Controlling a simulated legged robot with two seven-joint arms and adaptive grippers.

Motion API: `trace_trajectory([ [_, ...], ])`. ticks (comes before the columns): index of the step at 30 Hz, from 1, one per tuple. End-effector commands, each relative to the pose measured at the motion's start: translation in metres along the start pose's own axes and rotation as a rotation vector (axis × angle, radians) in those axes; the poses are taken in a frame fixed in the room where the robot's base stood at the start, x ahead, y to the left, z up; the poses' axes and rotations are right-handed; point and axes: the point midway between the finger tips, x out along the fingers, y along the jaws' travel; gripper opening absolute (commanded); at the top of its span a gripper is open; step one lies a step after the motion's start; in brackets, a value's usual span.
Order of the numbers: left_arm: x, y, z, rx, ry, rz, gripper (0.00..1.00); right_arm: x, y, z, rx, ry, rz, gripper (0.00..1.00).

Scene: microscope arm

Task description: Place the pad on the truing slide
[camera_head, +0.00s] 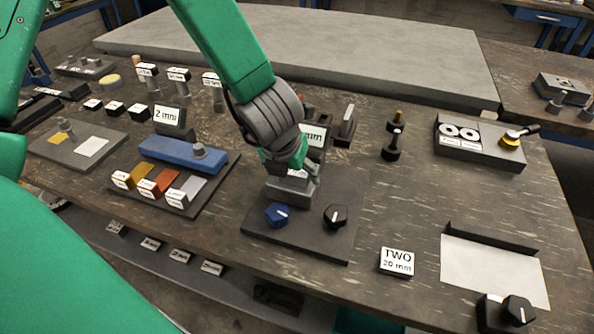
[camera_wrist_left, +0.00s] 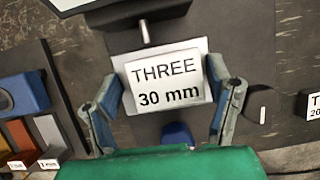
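My left gripper (camera_head: 288,160) is over a dark plate (camera_head: 300,238) with a blue knob (camera_head: 277,214) and a black knob (camera_head: 335,216). In the left wrist view its two fingers (camera_wrist_left: 165,108) stand apart on either side of a block labelled "THREE 30 mm" (camera_wrist_left: 168,84); whether they touch it I cannot tell. Nothing is labelled as the pad or truing slide. A blue bar with a grey knob (camera_head: 180,152) lies on a dark tray, behind yellow, orange and grey strips (camera_head: 165,180). Another plate holds a yellow piece and a white piece (camera_head: 92,146). My right gripper is not in view.
A block labelled "TWO 20 mm" (camera_head: 397,262) stands right of the dark plate. A white sheet with a black rail (camera_head: 490,270) lies at the right. A tray with two white rings (camera_head: 470,140) sits behind it. A grey slab (camera_head: 330,50) fills the back.

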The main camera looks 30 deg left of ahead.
Motion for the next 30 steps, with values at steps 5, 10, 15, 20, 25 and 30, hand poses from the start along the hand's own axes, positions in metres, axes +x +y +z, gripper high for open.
trace_trajectory([
  [5,-0.001,-0.001,0.0,0.001,0.0,0.012,0.72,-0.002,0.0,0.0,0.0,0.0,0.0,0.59],
  [10,-0.022,-0.003,0.004,0.001,-0.005,0.012,0.72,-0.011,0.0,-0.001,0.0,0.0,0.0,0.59],
  [15,-0.061,-0.002,0.004,0.001,-0.007,0.01,0.72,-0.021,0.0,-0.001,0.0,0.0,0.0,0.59],
  [20,-0.095,-0.002,0.004,0.0,-0.005,0.008,0.72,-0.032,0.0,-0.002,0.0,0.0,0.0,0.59],
  [25,-0.117,-0.002,0.004,0.0,-0.003,0.008,0.72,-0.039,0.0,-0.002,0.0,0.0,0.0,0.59],
  [30,-0.126,-0.003,0.002,0.001,-0.002,0.009,0.72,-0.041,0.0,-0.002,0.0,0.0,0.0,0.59],
])
